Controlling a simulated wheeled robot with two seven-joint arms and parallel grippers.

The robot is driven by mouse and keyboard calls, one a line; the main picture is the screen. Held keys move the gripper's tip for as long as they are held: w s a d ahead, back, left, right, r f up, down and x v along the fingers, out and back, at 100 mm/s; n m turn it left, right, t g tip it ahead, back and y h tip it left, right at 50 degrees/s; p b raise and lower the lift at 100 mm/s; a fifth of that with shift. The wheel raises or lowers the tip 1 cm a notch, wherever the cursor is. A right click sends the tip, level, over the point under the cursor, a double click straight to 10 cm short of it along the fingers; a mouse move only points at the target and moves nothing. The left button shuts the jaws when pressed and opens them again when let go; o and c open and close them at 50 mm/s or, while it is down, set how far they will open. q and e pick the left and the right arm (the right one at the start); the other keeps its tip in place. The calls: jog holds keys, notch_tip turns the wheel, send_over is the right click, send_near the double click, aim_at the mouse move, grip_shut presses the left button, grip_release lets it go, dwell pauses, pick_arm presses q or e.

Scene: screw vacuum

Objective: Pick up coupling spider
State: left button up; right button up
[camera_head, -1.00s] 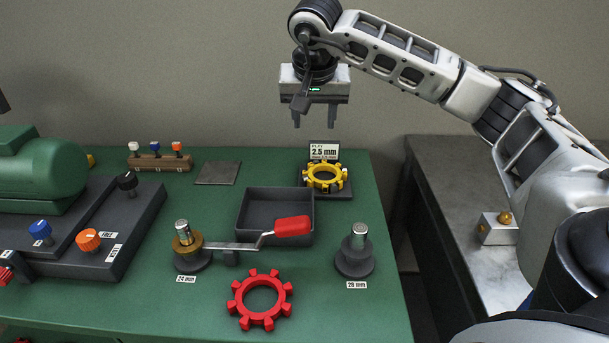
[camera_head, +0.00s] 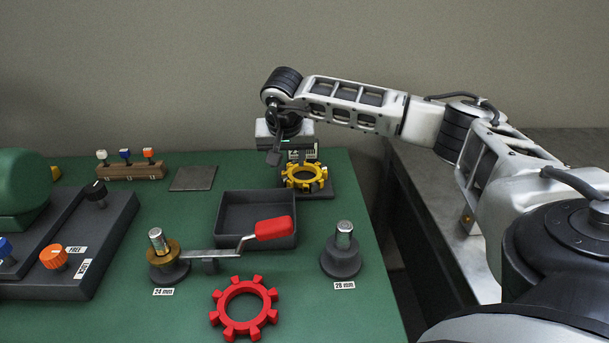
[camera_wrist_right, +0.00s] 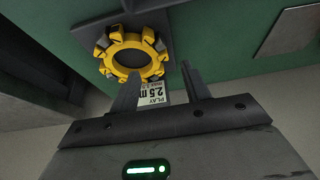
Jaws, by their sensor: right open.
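A yellow toothed ring (camera_head: 304,176), a coupling spider by its shape, lies on a dark square plate (camera_head: 322,191) at the back right of the green table. A red toothed ring (camera_head: 244,308) of like shape lies flat at the front. My right gripper (camera_head: 291,160) is low, just behind the yellow ring. In the right wrist view, its open fingers (camera_wrist_right: 160,82) point toward the yellow ring (camera_wrist_right: 131,54), with nothing gripped. One fingertip overlaps the ring's edge in the picture; I cannot tell whether they touch. My left gripper is out of view.
A "2.5 mm" play label (camera_wrist_right: 155,92) stands by the yellow ring. A dark tray (camera_head: 228,208) sits in front. A red-handled crank (camera_head: 274,228) reaches over its front edge. Two posts, labelled 24 mm (camera_head: 163,291) and 28 mm (camera_head: 344,285), stand nearby. A green machine (camera_head: 22,185) is at left.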

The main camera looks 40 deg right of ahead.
aim_at(287, 172)
jog(key=x, duration=0.4)
jog(key=shift+f, duration=0.1)
grip_shut()
